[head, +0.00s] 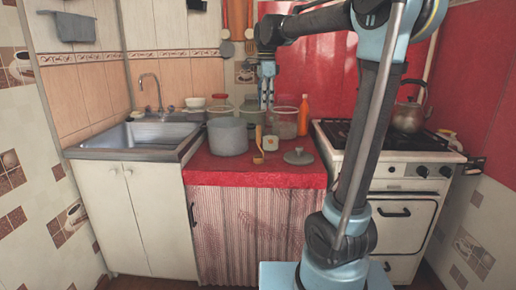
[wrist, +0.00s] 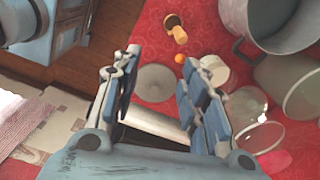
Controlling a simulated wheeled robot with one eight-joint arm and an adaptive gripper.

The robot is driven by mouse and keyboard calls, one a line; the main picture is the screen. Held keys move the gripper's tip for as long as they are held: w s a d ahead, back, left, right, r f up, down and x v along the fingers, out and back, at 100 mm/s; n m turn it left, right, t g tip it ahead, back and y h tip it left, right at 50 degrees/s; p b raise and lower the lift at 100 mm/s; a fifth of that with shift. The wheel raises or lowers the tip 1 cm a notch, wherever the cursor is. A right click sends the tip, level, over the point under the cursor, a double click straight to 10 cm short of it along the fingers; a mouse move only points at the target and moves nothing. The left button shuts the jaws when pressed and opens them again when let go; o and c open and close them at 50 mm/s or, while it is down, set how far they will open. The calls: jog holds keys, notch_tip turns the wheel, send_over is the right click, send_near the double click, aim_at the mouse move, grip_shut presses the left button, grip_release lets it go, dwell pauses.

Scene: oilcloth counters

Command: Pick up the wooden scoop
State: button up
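The wooden scoop (head: 258,145) is a small light-brown piece on the red counter, in front of the grey pot and left of the white mug. In the wrist view the scoop (wrist: 177,32) appears near the top centre, beyond my fingertips. My gripper (head: 266,105) hangs above the back of the counter in the head view, fingers downward. In the wrist view its two fingers (wrist: 157,72) stand apart with nothing held between them. The gripper does not touch the scoop.
Around the scoop are a grey pot (head: 228,136), a white mug (head: 270,143) and a grey lid (head: 298,156). Glass jars (head: 284,122) and an orange bottle (head: 303,114) stand behind. The sink (head: 150,138) is left, the stove (head: 395,143) right. The counter's front strip is clear.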

jog(key=w+a+r+m, duration=0.2)
jog(key=w+a, duration=0.1)
jog(key=a, duration=0.1)
send_over(259, 143)
jog(key=a, duration=0.1)
jog(key=f, duration=0.8)
jog(key=w+f, duration=0.1)
jog(key=f, duration=0.3)
jog(key=shift+f, duration=0.25)
jog(key=shift+d+f, duration=0.2)
jog(key=shift+f, duration=1.15)
jog(key=shift+d+f, duration=0.2)
jog(key=shift+f, duration=1.1)
jog(key=shift+c, duration=0.6)
grip_shut()
